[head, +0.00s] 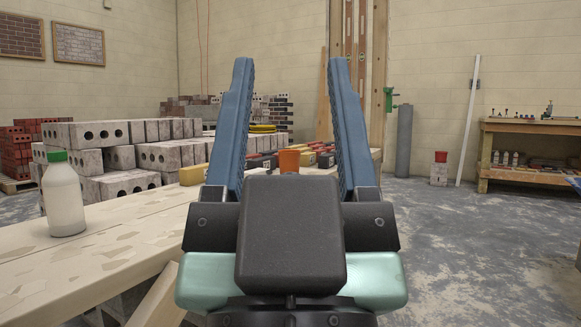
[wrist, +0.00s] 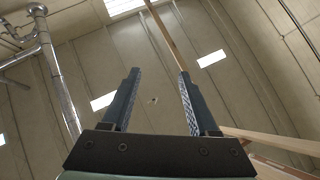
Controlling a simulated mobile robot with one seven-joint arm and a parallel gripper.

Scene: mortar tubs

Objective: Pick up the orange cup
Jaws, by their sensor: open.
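The orange cup (head: 289,161) stands toward the far end of the wooden table (head: 130,240) in the head view. It shows between my gripper's two fingers, well beyond them, and its lower part is hidden behind my gripper. My gripper (head: 291,62) is open and empty, with its blue fingers pointing up. In the wrist view, my gripper (wrist: 156,75) has only the ceiling and walls behind it, and the cup is not in that view.
A white bottle with a green cap (head: 63,195) stands on the table at the left. Grey block stacks (head: 125,150) stand behind the table. Open floor (head: 470,240) lies to the right, before a workbench (head: 530,127).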

